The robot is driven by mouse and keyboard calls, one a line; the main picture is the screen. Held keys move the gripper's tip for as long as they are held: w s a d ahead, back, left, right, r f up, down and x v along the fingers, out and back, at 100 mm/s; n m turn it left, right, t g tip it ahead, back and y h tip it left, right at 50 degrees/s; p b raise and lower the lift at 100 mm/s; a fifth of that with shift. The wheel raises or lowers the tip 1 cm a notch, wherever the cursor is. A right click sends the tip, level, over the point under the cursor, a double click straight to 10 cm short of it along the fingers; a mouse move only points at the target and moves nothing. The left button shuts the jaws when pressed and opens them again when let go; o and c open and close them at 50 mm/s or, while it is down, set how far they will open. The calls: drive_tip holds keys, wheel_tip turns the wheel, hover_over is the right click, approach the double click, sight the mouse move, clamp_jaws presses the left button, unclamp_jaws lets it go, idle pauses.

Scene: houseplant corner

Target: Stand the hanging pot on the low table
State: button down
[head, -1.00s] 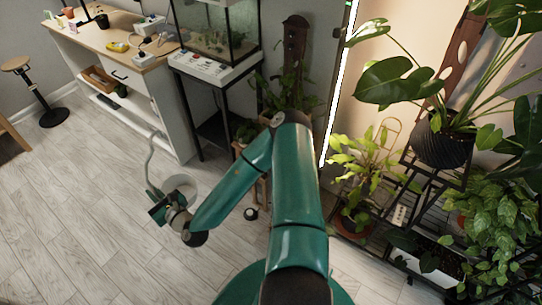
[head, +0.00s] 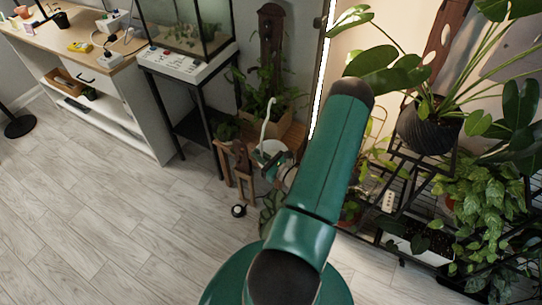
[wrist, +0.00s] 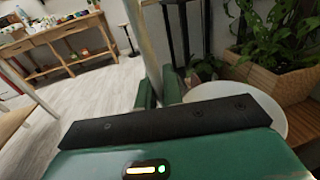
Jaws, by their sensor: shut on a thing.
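My gripper (head: 268,157) is shut on the pale upright hanger (head: 265,115) of the hanging pot. The hanger also rises between the fingers in the wrist view (wrist: 152,45). The pot's pale round body (head: 287,160) shows partly beside my gripper in the head view; my arm hides some of it. In the wrist view a white round rim (wrist: 283,122) shows behind and below the gripper. The low wooden table (head: 245,186) stands by the wall. My gripper and the pot appear at its front side; I cannot tell whether the pot touches it.
A square wooden planter with a leafy plant (wrist: 290,84) and a small dark potted plant (head: 228,128) take up the back of the table area. A fish tank stand (head: 195,75) is at left, a plant rack (head: 405,205) at right. The floor at left is clear.

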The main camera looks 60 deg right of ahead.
drive_tip(key=s+d, duration=0.3)
drive_tip(key=shift+f, duration=0.3)
hover_over(266, 148)
drive_tip(key=a, duration=0.3)
drive_tip(key=f, duration=0.4)
drive_tip(key=shift+s+d, duration=0.2)
drive_tip(key=shift+s, duration=0.15)
drive_tip(key=w+f, duration=0.1)
drive_tip(key=w+d+f, duration=0.1)
drive_tip(key=f, duration=0.1)
drive_tip(key=w+d+f, duration=0.1)
drive_tip(key=f, duration=0.1)
drive_tip(key=shift+d, duration=0.25)
drive_tip(key=shift+w+d+f, duration=0.1)
drive_tip(key=shift+w+f, duration=0.05)
drive_tip(key=shift+w+d+f, duration=0.1)
drive_tip(key=shift+f, duration=1.55)
drive_tip(key=c, duration=2)
unclamp_jaws()
drive_tip(key=shift+f, duration=0.15)
drive_tip(key=o, duration=0.5)
drive_tip(key=shift+c, duration=0.2)
